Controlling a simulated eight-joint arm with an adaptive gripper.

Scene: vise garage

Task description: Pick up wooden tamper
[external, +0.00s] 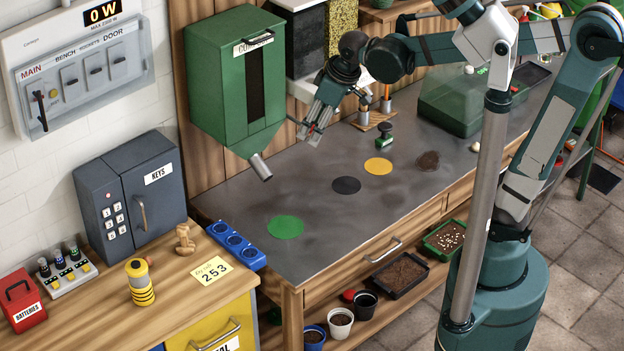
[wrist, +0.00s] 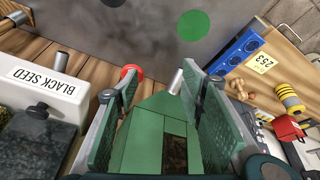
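The wooden tamper (external: 184,240), a small light-brown turned piece with a knob, stands on the wooden bench at the lower left, between the grey key safe and the yellow note. It also shows small at the right of the wrist view (wrist: 240,90). My gripper (external: 318,132) is high over the back of the grey worktop, right of the green dispenser and well away from the tamper. In the wrist view its two green finger pads (wrist: 160,112) stand wide apart with nothing held between them.
The green dispenser (external: 236,80) with its metal spout hangs left of my gripper. The key safe (external: 130,193), yellow note (external: 212,271), yellow-black canister (external: 140,283) and blue three-hole tray (external: 236,244) surround the tamper. The worktop's middle (external: 320,220) is clear apart from flat coloured discs.

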